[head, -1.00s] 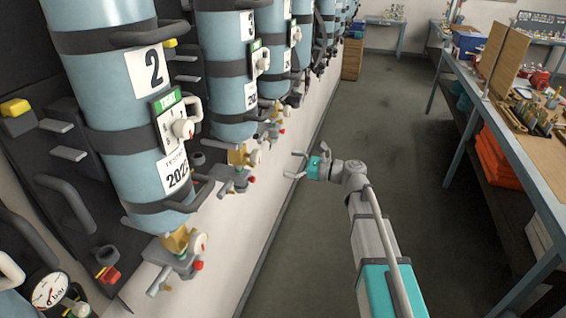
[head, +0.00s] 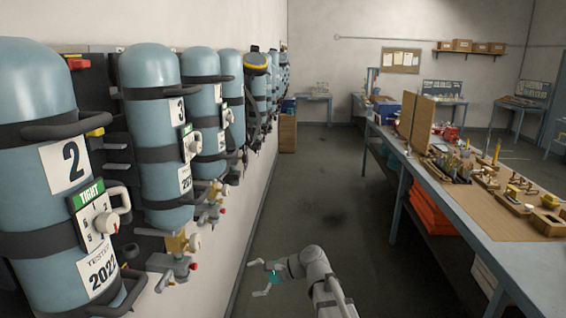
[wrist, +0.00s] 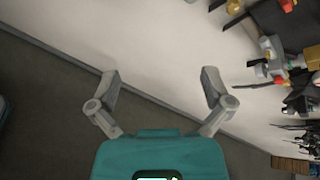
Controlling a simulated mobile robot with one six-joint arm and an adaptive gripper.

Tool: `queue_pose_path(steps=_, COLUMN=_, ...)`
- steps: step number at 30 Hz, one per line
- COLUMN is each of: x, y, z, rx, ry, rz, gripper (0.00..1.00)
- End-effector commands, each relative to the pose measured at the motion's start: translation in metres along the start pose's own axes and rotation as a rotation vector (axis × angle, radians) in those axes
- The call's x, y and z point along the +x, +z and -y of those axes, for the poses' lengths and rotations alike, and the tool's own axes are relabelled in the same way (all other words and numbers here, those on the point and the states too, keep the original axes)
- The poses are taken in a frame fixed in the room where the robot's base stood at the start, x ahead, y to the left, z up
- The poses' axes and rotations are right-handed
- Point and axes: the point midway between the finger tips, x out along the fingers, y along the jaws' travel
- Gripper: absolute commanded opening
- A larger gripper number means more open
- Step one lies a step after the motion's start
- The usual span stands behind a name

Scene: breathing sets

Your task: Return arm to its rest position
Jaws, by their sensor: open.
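My gripper (head: 259,277) is low in the middle of the head view, over the floor near the base of the left wall. Its two grey fingers are spread apart with nothing between them. In the wrist view the open fingers (wrist: 158,88) show the bare white wall and dark floor beyond. My arm reaches in from the bottom of the head view, bent at a grey joint. The gripper is apart from the cylinders and the bench.
Blue-grey cylinders, the nearest marked 2 (head: 40,200), hang along the left wall with valves (head: 172,268) sticking out. A long workbench (head: 470,215) with tools stands on the right, orange items (head: 430,205) below it. The aisle floor (head: 335,190) between is clear.

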Motion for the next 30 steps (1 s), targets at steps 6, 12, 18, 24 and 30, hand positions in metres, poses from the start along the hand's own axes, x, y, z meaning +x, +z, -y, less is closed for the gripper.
queue_pose_path(steps=6, x=-0.026, y=-0.038, z=-0.065, rx=-0.247, ry=0.193, rz=-0.185, gripper=1.00)
queue_pose_path(steps=12, x=-0.060, y=-0.070, z=-0.120, rx=-0.450, ry=0.413, rz=-0.316, gripper=1.00)
queue_pose_path(steps=18, x=-0.103, y=-0.097, z=-0.172, rx=-0.624, ry=0.665, rz=-0.406, gripper=1.00)
queue_pose_path(steps=24, x=-0.148, y=-0.113, z=-0.215, rx=-0.748, ry=0.916, rz=-0.443, gripper=1.00)
queue_pose_path(steps=30, x=-0.176, y=-0.119, z=-0.236, rx=-0.806, ry=1.071, rz=-0.446, gripper=1.00)
